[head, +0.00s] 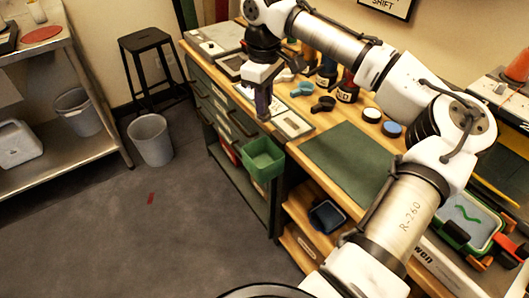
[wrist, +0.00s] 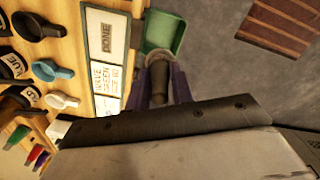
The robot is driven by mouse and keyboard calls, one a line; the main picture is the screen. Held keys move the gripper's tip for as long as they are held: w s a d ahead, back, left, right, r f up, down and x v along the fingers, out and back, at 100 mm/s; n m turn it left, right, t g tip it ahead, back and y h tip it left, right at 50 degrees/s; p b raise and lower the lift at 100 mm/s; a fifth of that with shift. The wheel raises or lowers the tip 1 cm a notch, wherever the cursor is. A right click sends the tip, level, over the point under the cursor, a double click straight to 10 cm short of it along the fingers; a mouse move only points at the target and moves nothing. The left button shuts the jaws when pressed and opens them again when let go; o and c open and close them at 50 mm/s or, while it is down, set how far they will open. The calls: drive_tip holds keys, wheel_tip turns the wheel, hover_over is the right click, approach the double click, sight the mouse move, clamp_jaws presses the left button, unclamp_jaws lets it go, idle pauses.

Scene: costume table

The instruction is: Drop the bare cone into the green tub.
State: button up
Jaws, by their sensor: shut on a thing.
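My gripper (head: 263,103) is over the front edge of the bench, pointing down. In the wrist view its purple fingers (wrist: 160,85) are shut on a dark brownish cone (wrist: 158,78) with a paler grey end. The cone is hard to make out in the head view. The green tub (head: 263,160) hangs at the bench front, below my gripper. In the wrist view the green tub (wrist: 178,30) lies just beyond the cone's end, which overlaps its near edge. The tub's inside is partly hidden by the cone.
A card marked DONE (wrist: 107,38) lies beside the tub on the bench. Blue (head: 303,89) and black (head: 323,104) scoops and several bottles stand behind. A green mat (head: 350,160) lies to the right. The floor left of the bench is open; a grey bin (head: 150,140) stands there.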

sight(271, 118)
drive_tip(key=shift+s+d, duration=0.15)
drive_tip(key=shift+d, duration=0.65)
drive_tip(key=shift+f, duration=0.3)
wheel_tip(271, 118, down, 6)
drive_tip(key=b, duration=0.5)
drive_tip(key=shift+r+b, duration=0.15)
drive_tip(key=shift+b, duration=0.2)
drive_tip(key=o, duration=1)
drive_tip(key=shift+o, duration=0.2)
wheel_tip(271, 118, up, 14)
drive_tip(key=shift+p, duration=0.4)
